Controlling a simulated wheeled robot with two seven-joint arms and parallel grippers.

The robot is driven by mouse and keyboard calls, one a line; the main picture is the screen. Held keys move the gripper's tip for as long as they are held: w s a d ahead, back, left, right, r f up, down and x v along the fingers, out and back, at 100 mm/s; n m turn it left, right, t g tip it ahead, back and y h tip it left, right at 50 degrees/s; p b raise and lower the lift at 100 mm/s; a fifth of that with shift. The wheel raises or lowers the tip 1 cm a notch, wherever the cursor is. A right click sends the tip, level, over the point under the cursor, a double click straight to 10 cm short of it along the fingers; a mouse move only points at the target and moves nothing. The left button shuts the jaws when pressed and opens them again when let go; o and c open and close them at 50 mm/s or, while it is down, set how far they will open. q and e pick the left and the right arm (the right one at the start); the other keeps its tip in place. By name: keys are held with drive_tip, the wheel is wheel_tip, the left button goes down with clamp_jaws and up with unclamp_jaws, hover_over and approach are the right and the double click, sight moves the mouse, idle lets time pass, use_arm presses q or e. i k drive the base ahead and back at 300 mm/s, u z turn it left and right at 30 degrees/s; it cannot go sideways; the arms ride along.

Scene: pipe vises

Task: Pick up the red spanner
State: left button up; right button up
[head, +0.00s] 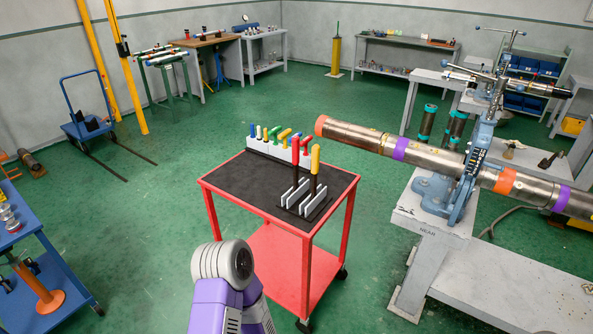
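A red-handled tool (295,151), which looks like the red spanner, stands upright in a grey slotted holder (291,194) on the black top of a red cart. Its lower part is hidden in the holder. A yellow-handled tool (315,159) stands upright just right of it in a similar holder (318,206). Neither of my grippers shows in the head view. Only a purple and grey part of my arm rises at the bottom centre, in front of the cart and apart from the tools.
A white rack (268,149) with several coloured handles lines the cart's back edge. The cart top (232,181) is bare at left. A long banded pipe (440,158) in a blue vise (464,185) reaches toward the cart from the right. Green floor is free left of the cart.

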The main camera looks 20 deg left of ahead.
sight(295, 140)
drive_tip(key=z, duration=0.15)
drive_tip(key=k, duration=0.4)
drive_tip(key=u, duration=1)
drive_tip(key=i, duration=1.65)
drive_tip(key=z, duration=0.95)
